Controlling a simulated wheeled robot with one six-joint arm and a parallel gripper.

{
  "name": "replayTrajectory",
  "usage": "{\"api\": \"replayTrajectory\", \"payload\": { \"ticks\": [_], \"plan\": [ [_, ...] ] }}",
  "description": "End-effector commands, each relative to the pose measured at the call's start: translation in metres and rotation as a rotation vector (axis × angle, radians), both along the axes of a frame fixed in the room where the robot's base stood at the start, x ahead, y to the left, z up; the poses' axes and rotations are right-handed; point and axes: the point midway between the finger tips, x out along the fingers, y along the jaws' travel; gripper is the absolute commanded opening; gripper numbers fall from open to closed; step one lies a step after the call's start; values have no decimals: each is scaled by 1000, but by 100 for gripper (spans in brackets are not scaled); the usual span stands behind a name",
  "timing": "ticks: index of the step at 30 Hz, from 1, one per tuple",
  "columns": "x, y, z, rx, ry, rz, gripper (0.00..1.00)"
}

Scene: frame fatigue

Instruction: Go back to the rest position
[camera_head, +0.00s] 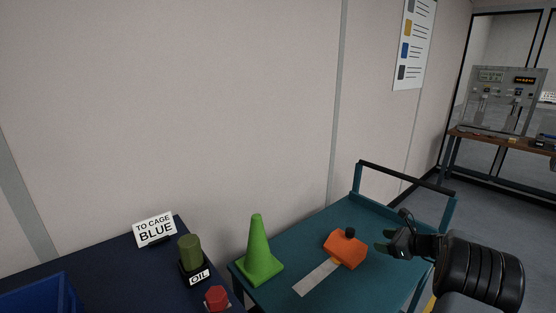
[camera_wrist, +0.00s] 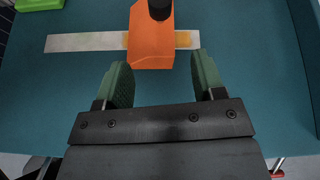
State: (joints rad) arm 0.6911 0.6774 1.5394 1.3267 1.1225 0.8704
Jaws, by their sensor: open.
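My gripper (camera_head: 388,241) is on the right side of the head view, over the right part of the teal cart (camera_head: 285,285). In the wrist view my gripper (camera_wrist: 160,82) shows two green fingers spread apart with nothing between them. An orange block-shaped thing with a black knob (camera_head: 345,248) stands on the cart, left of my gripper. It also shows in the wrist view (camera_wrist: 151,45), just beyond the fingertips and apart from them. It sits on a pale strip (camera_head: 313,280).
A green cone (camera_head: 258,250) stands on the cart's left end. On the dark table (camera_head: 110,262) are an oil container (camera_head: 191,260), a red object (camera_head: 216,297), a "TO CAGE BLUE" sign (camera_head: 155,229) and a blue bin (camera_head: 42,298). The cart has a raised handle (camera_head: 400,176). A wall stands behind.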

Motion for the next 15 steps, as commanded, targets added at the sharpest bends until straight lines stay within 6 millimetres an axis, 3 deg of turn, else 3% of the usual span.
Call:
{"api": "replayTrajectory", "payload": {
  "ticks": [1, 3, 5, 11, 15],
  "plan": [
    [-11, 5, -19, -61, 23, 53, 63],
    [-33, 14, -38, -181, 48, 156, 63],
    [-54, 29, -41, -307, 58, 284, 63],
    [-125, 95, -13, -722, 14, 808, 63],
    [-175, 135, 19, -985, -64, 1181, 63]
  ]
}}
